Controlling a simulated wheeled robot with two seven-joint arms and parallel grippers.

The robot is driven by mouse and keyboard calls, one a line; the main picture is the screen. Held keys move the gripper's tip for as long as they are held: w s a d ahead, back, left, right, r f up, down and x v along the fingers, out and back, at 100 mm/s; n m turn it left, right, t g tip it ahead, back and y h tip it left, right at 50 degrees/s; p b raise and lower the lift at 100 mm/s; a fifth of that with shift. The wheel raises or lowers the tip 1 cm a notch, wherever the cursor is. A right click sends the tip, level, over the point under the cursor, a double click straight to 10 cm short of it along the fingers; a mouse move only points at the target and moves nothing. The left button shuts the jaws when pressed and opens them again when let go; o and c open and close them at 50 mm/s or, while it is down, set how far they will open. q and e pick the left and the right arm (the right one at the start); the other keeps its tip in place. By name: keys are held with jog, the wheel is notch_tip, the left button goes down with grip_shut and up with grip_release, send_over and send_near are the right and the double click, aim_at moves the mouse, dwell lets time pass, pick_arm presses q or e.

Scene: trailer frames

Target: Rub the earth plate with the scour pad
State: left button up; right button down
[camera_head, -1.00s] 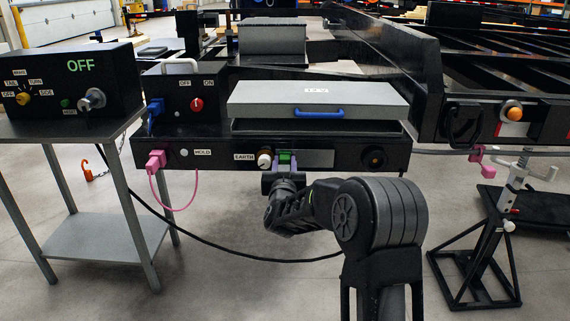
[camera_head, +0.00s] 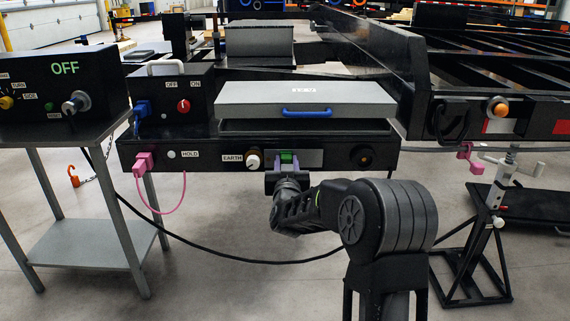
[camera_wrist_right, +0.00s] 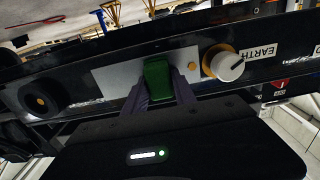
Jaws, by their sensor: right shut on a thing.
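The earth plate (camera_head: 312,158) is a bare grey metal strip on the front of the black panel, right of the EARTH label and its white knob. It also shows in the right wrist view (camera_wrist_right: 118,80). The scour pad (camera_wrist_right: 157,80) is a green block, small in the head view (camera_head: 287,157). My right gripper (camera_wrist_right: 160,90) is shut on it, with purple fingers on both sides. The pad lies over the plate near its knob end; whether it touches cannot be told. In the head view my right gripper (camera_head: 287,172) is partly hidden by my arm. My left gripper is not in view.
A white EARTH knob (camera_head: 253,162) sits close beside the pad. A grey lid with a blue handle (camera_head: 307,112) lies above the panel. A pink plug and cable (camera_head: 145,162) hang at the left. A bench with an OFF box (camera_head: 62,98) stands left; a jack stand (camera_head: 492,215) stands right.

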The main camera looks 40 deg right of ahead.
aim_at(322, 156)
jog(key=shift+s+d, duration=0.1)
jog(key=shift+s+d+b, duration=0.35)
jog(key=shift+s+d, duration=0.1)
jog(key=shift+d, duration=0.25)
jog(key=shift+s+d+b, duration=0.35)
jog(key=shift+s+d, duration=0.1)
jog(key=shift+d, duration=0.2)
jog(key=shift+r, duration=0.1)
jog(key=shift+s+d, duration=0.1)
jog(key=shift+d, duration=0.05)
jog(key=shift+s+d+b, duration=0.9)
jog(key=shift+s+d, duration=0.1)
jog(key=shift+d, duration=0.2)
jog(key=shift+s+d+f+b, duration=0.2)
jog(key=shift+s+d+b, duration=0.35)
jog(key=shift+d+b, duration=0.2)
jog(key=shift+s+d+r+b, duration=0.15)
jog(key=shift+s+d+b, duration=0.3)
jog(key=shift+d, duration=0.2)
